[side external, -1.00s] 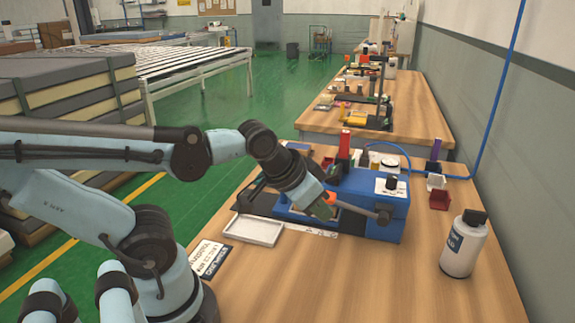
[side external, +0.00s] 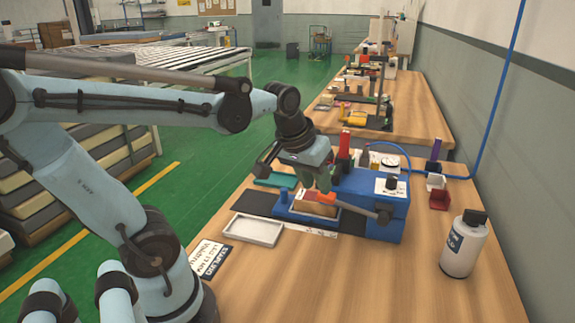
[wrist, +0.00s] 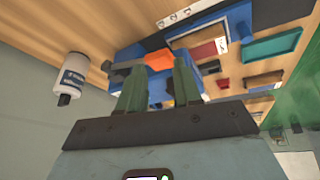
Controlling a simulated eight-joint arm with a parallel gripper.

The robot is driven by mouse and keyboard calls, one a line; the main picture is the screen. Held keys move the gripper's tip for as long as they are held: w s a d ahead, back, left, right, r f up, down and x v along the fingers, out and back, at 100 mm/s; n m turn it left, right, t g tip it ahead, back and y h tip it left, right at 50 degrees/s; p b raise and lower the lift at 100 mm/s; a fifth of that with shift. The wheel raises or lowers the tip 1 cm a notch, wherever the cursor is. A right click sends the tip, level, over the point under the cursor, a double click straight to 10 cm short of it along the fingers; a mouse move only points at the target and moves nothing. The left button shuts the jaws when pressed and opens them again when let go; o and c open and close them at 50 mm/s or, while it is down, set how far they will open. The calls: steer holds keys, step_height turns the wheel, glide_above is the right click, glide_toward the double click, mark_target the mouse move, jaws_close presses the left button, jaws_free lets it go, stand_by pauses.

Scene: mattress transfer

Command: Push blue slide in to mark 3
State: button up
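The blue slide (side external: 300,218), a blue frame with a small upright knob at its left end, lies on a dark rail in front of the blue machine (side external: 372,200). An orange part (wrist: 158,61) shows beyond the gap.
A white tray (side external: 254,230) and a label card (side external: 209,259) lie in front. A teal tray (side external: 275,180) lies behind the rail. A white bottle (side external: 464,245) stands right; the front tabletop is clear.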

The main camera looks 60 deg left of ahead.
steer(key=w+a+n+g, duration=0.2)
steer(key=a+n+g, duration=0.1)
steer(key=a+n, duration=0.4)
steer(key=n+g+h, duration=0.1)
steer(key=n+g, duration=0.1)
steer(key=n, duration=0.2)
glide_above(284, 190)
steer(key=f, duration=0.2)
step_height(284, 190, down, 11)
steer(key=shift+a, duration=0.1)
jaws_close()
